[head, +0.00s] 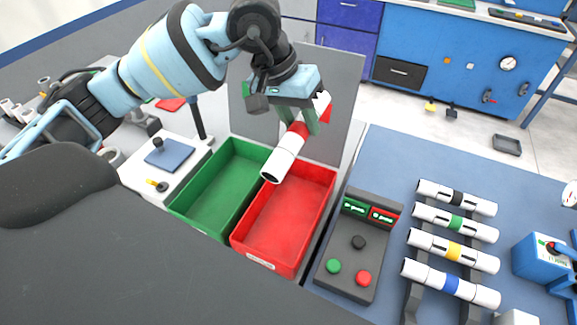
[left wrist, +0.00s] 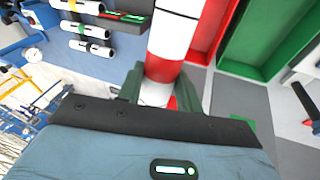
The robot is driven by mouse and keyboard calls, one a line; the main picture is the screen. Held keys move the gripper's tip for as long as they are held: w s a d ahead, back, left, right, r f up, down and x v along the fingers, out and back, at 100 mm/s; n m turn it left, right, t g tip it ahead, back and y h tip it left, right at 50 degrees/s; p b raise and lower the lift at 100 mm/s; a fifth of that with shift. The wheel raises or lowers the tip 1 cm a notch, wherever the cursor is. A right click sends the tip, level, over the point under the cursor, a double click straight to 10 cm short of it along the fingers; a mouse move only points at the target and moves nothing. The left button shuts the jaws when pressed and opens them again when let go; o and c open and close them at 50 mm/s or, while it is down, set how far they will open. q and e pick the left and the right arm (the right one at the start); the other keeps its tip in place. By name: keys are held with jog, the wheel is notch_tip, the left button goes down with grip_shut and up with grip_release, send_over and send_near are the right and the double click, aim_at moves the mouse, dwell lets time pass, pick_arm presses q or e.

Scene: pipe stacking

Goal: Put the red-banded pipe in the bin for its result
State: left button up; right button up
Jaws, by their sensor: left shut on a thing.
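My left gripper (head: 299,122) is shut on the red-banded pipe (head: 284,157), a white tube with a red band at the jaws. The pipe is tilted, its open lower end hanging over the back of the red bin (head: 262,262), near the wall it shares with the green bin (head: 195,224). In the left wrist view the pipe (left wrist: 174,40) runs up from between the green fingers (left wrist: 160,88), with the red bin (left wrist: 204,30) and green bin (left wrist: 262,40) beyond. Both bins look empty. My right gripper is out of view.
Right of the bins stands a grey button box (head: 345,262) with a green and a red display; their text is too small to read. Further right, a rack (head: 412,300) holds several white pipes with black, green, yellow and blue bands. A grey panel (head: 335,90) stands behind the bins.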

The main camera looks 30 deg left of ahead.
pick_arm(q)
notch_tip(320, 180, down, 13)
jog(key=s+a+n+g+h, duration=0.1)
jog(key=g+h, duration=0.1)
jog(key=shift+a+r+h+b, duration=0.15)
jog(key=shift+a+h+b, duration=0.15)
jog(key=shift+a, duration=0.05)
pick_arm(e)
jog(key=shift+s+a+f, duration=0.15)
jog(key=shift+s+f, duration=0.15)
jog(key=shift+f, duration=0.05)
pick_arm(q)
jog(key=shift+s, duration=0.1)
